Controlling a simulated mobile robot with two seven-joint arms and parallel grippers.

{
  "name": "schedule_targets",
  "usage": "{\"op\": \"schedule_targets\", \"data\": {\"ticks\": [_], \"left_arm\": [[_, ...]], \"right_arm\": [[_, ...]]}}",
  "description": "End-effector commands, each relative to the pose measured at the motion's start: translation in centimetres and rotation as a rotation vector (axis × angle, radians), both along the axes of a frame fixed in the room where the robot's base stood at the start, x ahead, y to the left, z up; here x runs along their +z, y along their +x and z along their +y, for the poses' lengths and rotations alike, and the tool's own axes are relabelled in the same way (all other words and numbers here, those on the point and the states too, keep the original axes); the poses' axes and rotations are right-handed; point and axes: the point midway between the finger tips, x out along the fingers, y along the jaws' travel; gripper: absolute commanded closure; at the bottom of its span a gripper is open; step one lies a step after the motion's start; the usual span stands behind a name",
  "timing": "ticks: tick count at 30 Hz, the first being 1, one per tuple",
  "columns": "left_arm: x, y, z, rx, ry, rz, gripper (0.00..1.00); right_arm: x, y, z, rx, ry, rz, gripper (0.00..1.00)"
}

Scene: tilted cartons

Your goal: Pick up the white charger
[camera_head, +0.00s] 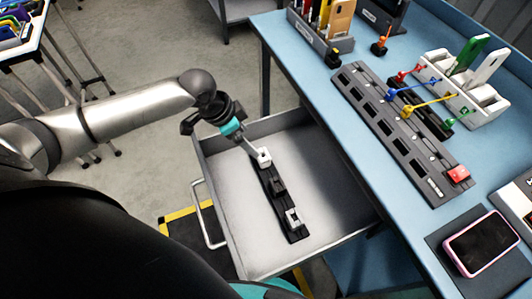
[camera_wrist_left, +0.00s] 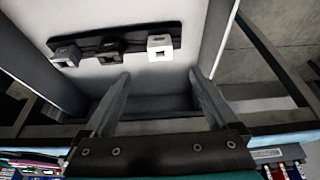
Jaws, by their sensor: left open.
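The white charger (camera_head: 264,158) sits at the far end of a black strip (camera_head: 268,172) in the open grey drawer. It also shows in the left wrist view (camera_wrist_left: 160,47). A black charger (camera_head: 278,187) is in the middle of the strip, and a grey-white one (camera_head: 294,218) is at the near end. My left gripper (camera_head: 255,149) reaches into the drawer close to the white charger. In the left wrist view its fingers (camera_wrist_left: 162,82) are apart with nothing between them, and the white charger lies beyond the tips. My right gripper is not in view.
The drawer's walls (camera_head: 205,165) surround the strip, with bare floor on both sides. The blue workbench (camera_head: 350,140) stands to the right, carrying a dark slotted rack (camera_head: 395,130), a white holder (camera_head: 480,100) and a pink-edged phone (camera_head: 481,243).

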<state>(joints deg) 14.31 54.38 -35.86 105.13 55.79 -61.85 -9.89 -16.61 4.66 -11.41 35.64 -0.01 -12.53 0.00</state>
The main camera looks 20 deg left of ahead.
Motion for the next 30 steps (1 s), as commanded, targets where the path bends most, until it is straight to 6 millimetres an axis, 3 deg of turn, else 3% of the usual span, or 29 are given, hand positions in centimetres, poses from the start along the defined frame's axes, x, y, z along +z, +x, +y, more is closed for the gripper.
{"op": "schedule_targets", "data": {"ticks": [3,7,16,24,30], "left_arm": [[-2.9,0.9,-0.8,0.001,-0.003,0.000,0.07],[-5.0,1.6,-1.4,0.002,-0.002,-0.001,0.07],[-7.1,2.2,-1.9,0.001,-0.002,-0.001,0.07],[-10.8,3.3,-2.8,0.000,-0.001,-0.002,0.07],[-11.3,3.5,-2.9,-0.001,0.001,-0.002,0.07]], "right_arm": [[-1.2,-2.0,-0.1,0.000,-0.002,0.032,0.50],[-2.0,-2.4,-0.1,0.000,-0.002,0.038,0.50],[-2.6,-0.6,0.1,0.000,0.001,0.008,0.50],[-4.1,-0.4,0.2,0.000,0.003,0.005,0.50],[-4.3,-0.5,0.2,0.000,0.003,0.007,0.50]]}}
